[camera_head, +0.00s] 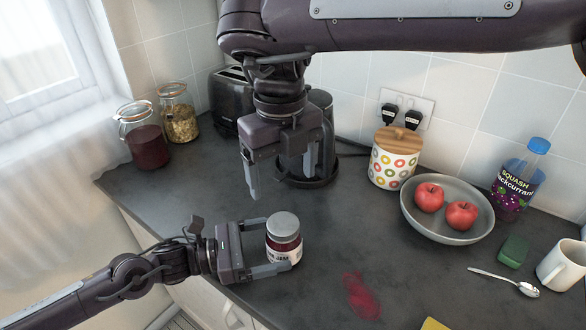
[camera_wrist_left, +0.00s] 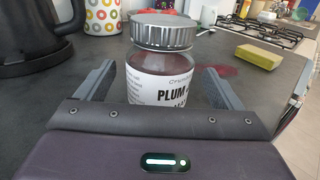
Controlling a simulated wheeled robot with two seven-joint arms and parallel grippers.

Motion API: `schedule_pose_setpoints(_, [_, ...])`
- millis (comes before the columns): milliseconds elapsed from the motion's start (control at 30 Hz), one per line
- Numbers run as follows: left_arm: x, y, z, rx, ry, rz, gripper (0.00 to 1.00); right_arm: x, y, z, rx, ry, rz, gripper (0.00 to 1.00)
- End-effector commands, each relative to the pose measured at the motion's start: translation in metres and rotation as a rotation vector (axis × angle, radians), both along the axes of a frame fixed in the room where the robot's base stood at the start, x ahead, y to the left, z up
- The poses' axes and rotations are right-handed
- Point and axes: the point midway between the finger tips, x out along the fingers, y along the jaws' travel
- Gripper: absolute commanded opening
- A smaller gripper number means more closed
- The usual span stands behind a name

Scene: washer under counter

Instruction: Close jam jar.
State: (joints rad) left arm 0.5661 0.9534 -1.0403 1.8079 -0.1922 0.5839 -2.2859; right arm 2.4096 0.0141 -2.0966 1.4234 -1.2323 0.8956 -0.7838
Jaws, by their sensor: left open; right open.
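The jam jar (camera_head: 284,251) stands upright on the dark counter, with dark red jam and a white label; the left wrist view shows "PLUM" on it (camera_wrist_left: 160,85). A grey metal lid (camera_head: 283,224) sits on top of the jar and also shows in the left wrist view (camera_wrist_left: 163,32). I cannot tell whether it is screwed tight. My left gripper (camera_head: 278,244) is open, with its fingers on either side of the jar; gaps show between the fingers and the glass. My right gripper (camera_head: 281,182) is open and empty, pointing down above and behind the jar.
A black kettle (camera_head: 325,140) stands behind my right gripper. A spotted canister (camera_head: 392,165), a bowl (camera_head: 418,220) of apples and a squash bottle (camera_head: 517,185) are to the right. A red spill (camera_head: 361,296) and a yellow sponge (camera_head: 433,324) lie right of the jar. Two glass jars (camera_head: 145,143) stand at left.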

Motion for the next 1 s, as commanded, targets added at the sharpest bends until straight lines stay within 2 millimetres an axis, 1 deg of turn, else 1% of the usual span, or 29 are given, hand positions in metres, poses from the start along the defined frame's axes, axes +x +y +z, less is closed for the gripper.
schedule_pose_setpoints(33, [-0.002,0.010,-0.004,0.004,0.001,0.002,0.88,0.000,0.000,-0.006,0.000,0.000,0.000,0.79])
schedule_pose_setpoints(100, [-0.005,0.020,-0.004,0.005,0.000,0.001,0.88,0.000,0.000,-0.009,0.000,0.000,0.000,0.79])
schedule_pose_setpoints(200, [-0.008,0.032,-0.002,0.002,-0.001,0.002,0.88,0.000,0.000,-0.012,0.000,0.000,0.000,0.79])
schedule_pose_setpoints(300, [-0.010,0.038,-0.001,0.002,-0.001,0.001,0.88,0.000,0.000,-0.014,0.000,0.000,0.000,0.79])
schedule_pose_setpoints(1000, [-0.010,0.040,0.001,0.001,-0.001,0.000,0.88,0.000,0.000,-0.013,0.000,0.000,0.000,0.79])
